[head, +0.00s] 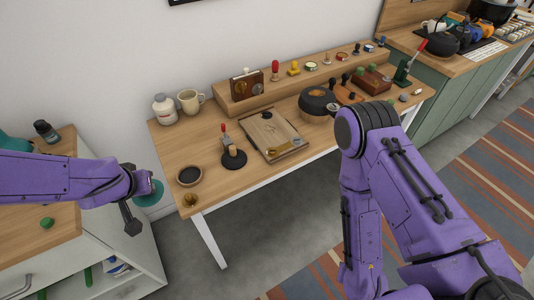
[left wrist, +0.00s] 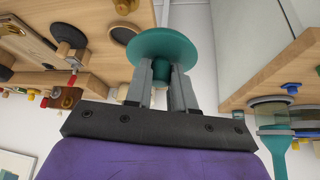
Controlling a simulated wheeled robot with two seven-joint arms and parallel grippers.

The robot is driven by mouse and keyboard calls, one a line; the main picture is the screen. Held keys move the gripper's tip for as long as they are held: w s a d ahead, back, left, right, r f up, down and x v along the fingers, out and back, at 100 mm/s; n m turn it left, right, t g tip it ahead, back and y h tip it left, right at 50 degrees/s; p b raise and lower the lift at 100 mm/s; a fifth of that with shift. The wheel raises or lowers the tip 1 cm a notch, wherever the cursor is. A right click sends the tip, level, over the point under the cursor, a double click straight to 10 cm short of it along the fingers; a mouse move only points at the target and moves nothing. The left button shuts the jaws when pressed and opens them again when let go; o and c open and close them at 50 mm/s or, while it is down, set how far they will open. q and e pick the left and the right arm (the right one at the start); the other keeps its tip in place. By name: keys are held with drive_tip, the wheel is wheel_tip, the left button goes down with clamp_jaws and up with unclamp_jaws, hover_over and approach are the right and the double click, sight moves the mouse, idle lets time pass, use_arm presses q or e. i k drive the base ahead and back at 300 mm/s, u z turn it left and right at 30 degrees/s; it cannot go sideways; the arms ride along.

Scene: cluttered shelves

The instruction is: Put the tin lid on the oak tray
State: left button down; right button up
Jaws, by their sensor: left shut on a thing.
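My left gripper (head: 136,200) is shut on a teal round lid (left wrist: 165,42), held by its knob between the fingers in the left wrist view. In the head view the teal lid (head: 150,193) is partly hidden by the gripper, in the air between the left cabinet and the wooden table. The oak tray (head: 258,130), a pale rectangular board, lies on the table to the right of the lid, well apart from it. A dark round piece and a small brass-coloured piece show on the tray. My right arm is folded at the right; its gripper is out of view.
A black-based stand with a red handle (head: 233,157) stands left of the tray. A black round pot (head: 317,99) is right of the tray.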

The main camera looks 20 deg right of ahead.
sight(269, 129)
drive_tip(key=u, duration=0.3)
drive_tip(key=k, duration=0.25)
drive_tip(key=z, duration=1.15)
drive_tip(key=i, duration=0.85)
